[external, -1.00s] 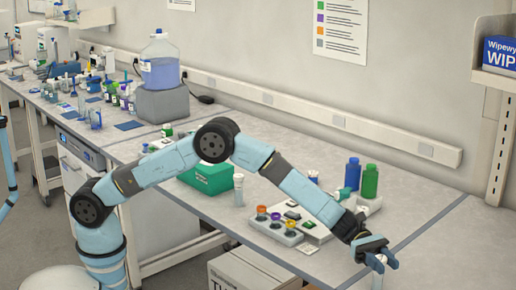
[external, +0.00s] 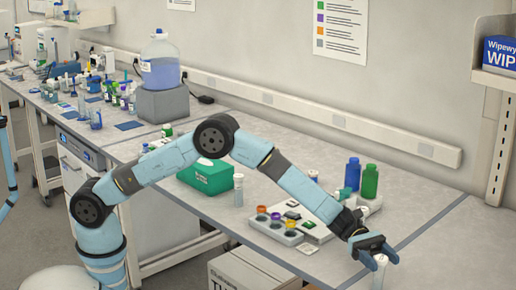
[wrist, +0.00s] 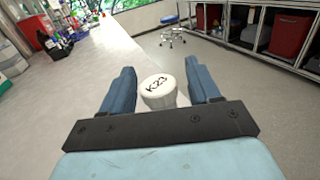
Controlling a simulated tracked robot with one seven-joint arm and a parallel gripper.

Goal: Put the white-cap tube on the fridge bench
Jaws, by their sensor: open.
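A tube with a white cap (external: 381,259) stands upright near the front edge of the bench at the right in the external view. In the wrist view its white cap (wrist: 158,90), marked K23, lies between the two blue fingers. My gripper (external: 377,252) is open and sits just above and around the cap; it also shows in the wrist view (wrist: 162,85). A gap shows between the cap and the right finger. The lower part of the tube is partly cut off by the picture edge. Another white-capped tube (external: 239,190) stands upright by the green box.
A tray with coloured-ring wells (external: 277,228) lies left of my gripper. Blue (external: 353,173) and green (external: 370,182) bottles stand behind it. A green box (external: 206,177) is further left. The bench right of the dark seam (external: 430,220) is clear.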

